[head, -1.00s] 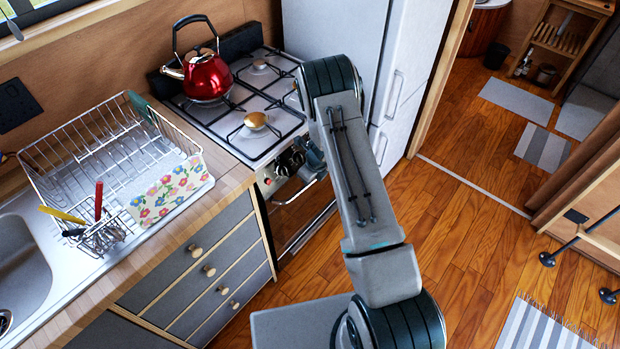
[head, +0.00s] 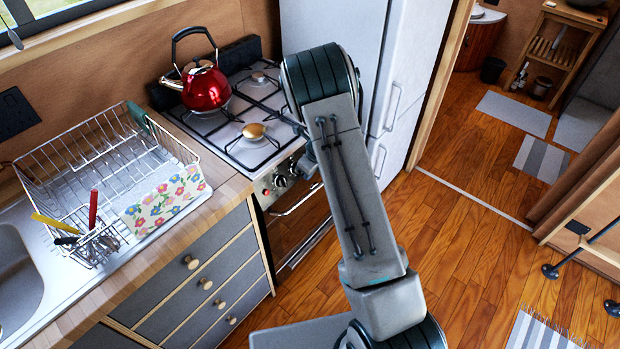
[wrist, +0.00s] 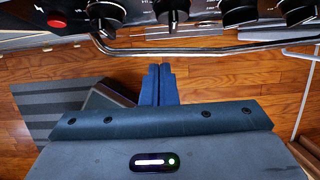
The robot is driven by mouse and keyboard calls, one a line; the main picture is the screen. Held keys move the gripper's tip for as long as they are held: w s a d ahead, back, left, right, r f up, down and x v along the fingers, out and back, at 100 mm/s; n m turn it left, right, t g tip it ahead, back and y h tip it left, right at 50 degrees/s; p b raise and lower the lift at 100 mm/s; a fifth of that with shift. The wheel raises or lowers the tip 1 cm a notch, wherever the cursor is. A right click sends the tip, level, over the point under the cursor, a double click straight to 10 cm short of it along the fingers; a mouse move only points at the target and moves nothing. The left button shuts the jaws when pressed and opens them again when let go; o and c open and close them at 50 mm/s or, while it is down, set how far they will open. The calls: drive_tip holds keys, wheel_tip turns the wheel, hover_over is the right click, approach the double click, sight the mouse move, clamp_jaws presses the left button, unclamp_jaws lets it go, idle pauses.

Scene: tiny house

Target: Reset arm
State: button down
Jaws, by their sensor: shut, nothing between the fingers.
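My gripper (wrist: 162,84) shows in the wrist view with its two dark blue fingers together and nothing between them. The fingertips point toward the oven front, just below the oven's handle bar (wrist: 230,47) in that picture; the gap to it is hard to judge. In the head view my arm rises in front of the stove and fridge, bent at the top, and it hides the gripper.
The stove (head: 226,125) carries a red kettle (head: 206,88). Left of it are a counter with a dish rack (head: 70,165) and drawers (head: 200,280). A white fridge (head: 410,60) stands behind my arm. Wooden floor (head: 470,230) is open to the right.

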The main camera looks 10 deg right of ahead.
drive_tip(key=s+a+r+n, duration=0.1)
drive_tip(key=s+r+n, duration=0.3)
drive_tip(key=r, duration=0.3)
drive_tip(key=s+a+r+n+y, duration=0.1)
drive_tip(key=s+r+n, duration=0.35)
drive_tip(key=r, duration=0.25)
drive_tip(key=s+a+r+n, duration=0.1)
drive_tip(key=s+r+n, duration=0.2)
drive_tip(key=r+n, duration=0.35)
drive_tip(key=s+d+r+n+h, duration=0.1)
drive_tip(key=s+r+n, duration=0.4)
drive_tip(key=s, duration=0.5)
drive_tip(key=s+d+r+n+h, duration=0.2)
drive_tip(key=s+r+n, duration=0.3)
drive_tip(key=s+n, duration=0.3)
drive_tip(key=s, duration=0.3)
drive_tip(key=shift+s+d+n+t, duration=0.2)
drive_tip(key=shift+s+n+t, duration=0.1)
drive_tip(key=shift+t, duration=0.1)
drive_tip(key=shift+a, duration=0.1)
